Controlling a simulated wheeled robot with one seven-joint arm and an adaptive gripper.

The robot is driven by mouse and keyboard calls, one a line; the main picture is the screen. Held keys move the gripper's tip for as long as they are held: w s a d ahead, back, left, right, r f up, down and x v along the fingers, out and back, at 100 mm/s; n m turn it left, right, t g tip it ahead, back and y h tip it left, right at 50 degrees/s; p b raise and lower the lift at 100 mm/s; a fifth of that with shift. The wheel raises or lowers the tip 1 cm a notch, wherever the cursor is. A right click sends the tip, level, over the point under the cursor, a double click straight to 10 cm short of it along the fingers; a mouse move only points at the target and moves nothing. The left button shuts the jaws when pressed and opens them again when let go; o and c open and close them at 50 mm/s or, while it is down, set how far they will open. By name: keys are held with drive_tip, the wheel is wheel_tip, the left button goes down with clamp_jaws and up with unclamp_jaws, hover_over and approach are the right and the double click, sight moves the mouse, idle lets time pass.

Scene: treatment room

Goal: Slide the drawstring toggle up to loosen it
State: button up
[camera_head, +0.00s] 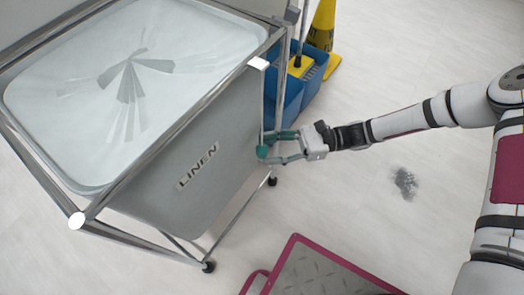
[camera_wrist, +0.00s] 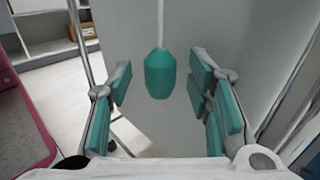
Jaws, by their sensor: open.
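The teal drawstring toggle (camera_wrist: 160,74) hangs upright on a pale cord (camera_wrist: 161,24) in the wrist view. In the head view it shows as a small teal shape (camera_head: 262,152) at the low right side of the linen cart. My gripper (camera_head: 277,147) is open there, pointing left towards the cart. In the wrist view its teal-padded fingers (camera_wrist: 160,98) stand on either side of the toggle, with a visible gap on both sides. The toggle appears at or just beyond the fingertips; exact depth is hard to tell.
The grey LINEN cart (camera_head: 180,150) has a chrome frame (camera_head: 140,133) with a post close to my gripper. A blue mop bucket (camera_head: 313,75) and yellow sign (camera_head: 323,22) stand behind. A magenta-edged step (camera_head: 315,277) is at the bottom. Floor between is open, with a dark smudge (camera_head: 404,182).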

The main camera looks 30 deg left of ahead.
sight(262, 146)
drive_tip(key=shift+x, duration=1.2)
clamp_jaws()
wheel_tip(262, 146, up, 12)
drive_tip(key=p, duration=0.9)
drive_tip(key=shift+p, duration=0.35)
drive_tip(key=shift+r, duration=0.15)
unclamp_jaws()
